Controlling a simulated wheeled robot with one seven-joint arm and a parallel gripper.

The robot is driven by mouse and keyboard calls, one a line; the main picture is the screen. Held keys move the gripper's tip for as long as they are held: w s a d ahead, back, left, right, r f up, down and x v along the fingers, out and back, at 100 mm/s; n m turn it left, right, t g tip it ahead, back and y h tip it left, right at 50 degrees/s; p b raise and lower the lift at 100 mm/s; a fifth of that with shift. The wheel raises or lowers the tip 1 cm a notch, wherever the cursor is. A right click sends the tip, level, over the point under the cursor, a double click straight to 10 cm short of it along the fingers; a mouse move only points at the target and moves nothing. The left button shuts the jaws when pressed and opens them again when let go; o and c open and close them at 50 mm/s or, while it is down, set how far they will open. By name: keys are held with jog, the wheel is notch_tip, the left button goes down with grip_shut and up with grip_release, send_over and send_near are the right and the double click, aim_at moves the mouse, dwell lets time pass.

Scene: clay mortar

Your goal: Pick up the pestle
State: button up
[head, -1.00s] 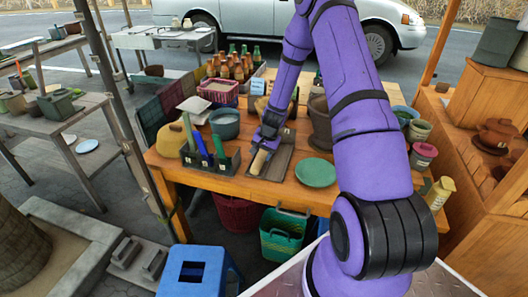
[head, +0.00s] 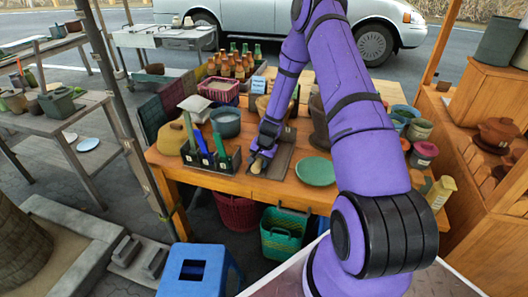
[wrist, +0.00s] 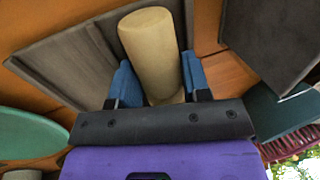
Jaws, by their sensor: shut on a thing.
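The pestle (wrist: 150,45) is a pale tan cylinder; in the wrist view it lies between the two blue fingers of my gripper (wrist: 158,82). The fingers are shut on it, one along each side. In the head view my gripper (head: 262,155) is low over the dark tray (head: 281,159) on the wooden table, and the pestle's pale end (head: 257,166) shows just below it. The rest of the pestle is hidden by the gripper there. I cannot tell whether the pestle touches the tray.
A dark holder (head: 212,160) with upright blue and green utensils stands close left of my gripper. A green plate (head: 315,171) lies to the right. A dark brown pot (head: 319,122) stands behind, partly hidden by my arm. A grey bowl (head: 225,122) and bottles stand farther back.

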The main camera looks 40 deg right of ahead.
jog(key=shift+r, duration=0.75)
notch_tip(320, 180, up, 2)
jog(key=s+d, duration=0.1)
jog(key=s, duration=0.4)
jog(key=s+d+r, duration=0.1)
jog(key=s, duration=0.4)
jog(key=s+d, duration=0.1)
jog(key=s, duration=0.4)
jog(key=shift+s+d+r, duration=0.1)
jog(key=shift+s+r, duration=0.15)
jog(key=shift+s, duration=0.1)
